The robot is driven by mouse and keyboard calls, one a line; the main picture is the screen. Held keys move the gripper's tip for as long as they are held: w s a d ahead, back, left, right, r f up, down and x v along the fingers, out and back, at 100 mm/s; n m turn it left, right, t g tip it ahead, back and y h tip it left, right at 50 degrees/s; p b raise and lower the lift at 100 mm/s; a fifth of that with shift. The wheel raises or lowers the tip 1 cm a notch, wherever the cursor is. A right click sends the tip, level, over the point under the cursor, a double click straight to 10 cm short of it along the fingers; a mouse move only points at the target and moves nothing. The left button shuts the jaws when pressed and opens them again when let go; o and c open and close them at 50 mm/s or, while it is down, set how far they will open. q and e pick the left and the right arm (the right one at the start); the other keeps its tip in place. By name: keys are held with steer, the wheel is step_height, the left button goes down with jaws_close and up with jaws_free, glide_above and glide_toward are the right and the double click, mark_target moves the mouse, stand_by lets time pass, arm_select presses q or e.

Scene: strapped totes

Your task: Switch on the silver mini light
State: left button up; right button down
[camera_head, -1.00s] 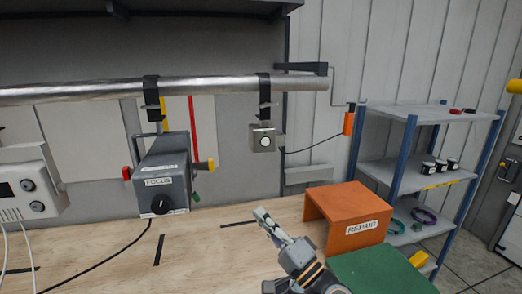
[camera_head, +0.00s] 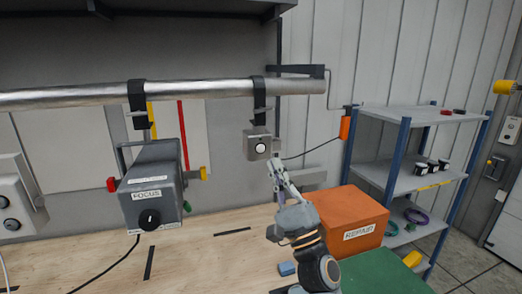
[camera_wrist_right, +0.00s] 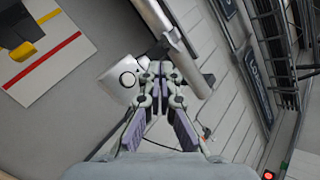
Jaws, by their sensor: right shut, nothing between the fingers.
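The silver mini light (camera_head: 251,147) is a small box with a round white dark-ringed disc on its front, hanging by a black strap from the metal pipe. My right gripper (camera_head: 276,164) is raised just right of and below it, shut and empty. In the right wrist view the mini light (camera_wrist_right: 113,84) shows its disc left of the gripper's fingertips (camera_wrist_right: 160,70). I cannot tell whether they touch it. A small part on the light's right side is partly behind the fingers. My left gripper is not in view.
The metal pipe (camera_head: 200,88) runs above. A grey FOCUS box (camera_head: 149,193) hangs at the left from another strap. A shelf rack (camera_head: 412,178) stands at the right.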

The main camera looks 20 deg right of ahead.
mark_target(261, 149)
steer(key=shift+w+a+b, duration=0.1)
steer(key=shift+w+b, duration=1)
steer(key=shift+w, duration=2.65)
steer(key=shift+w+b, duration=0.3)
steer(key=shift+b, duration=0.1)
steer(key=shift+w, duration=0.15)
steer(key=shift+w+b, duration=0.3)
steer(key=shift+w, duration=0.05)
steer(key=shift+s, duration=0.85)
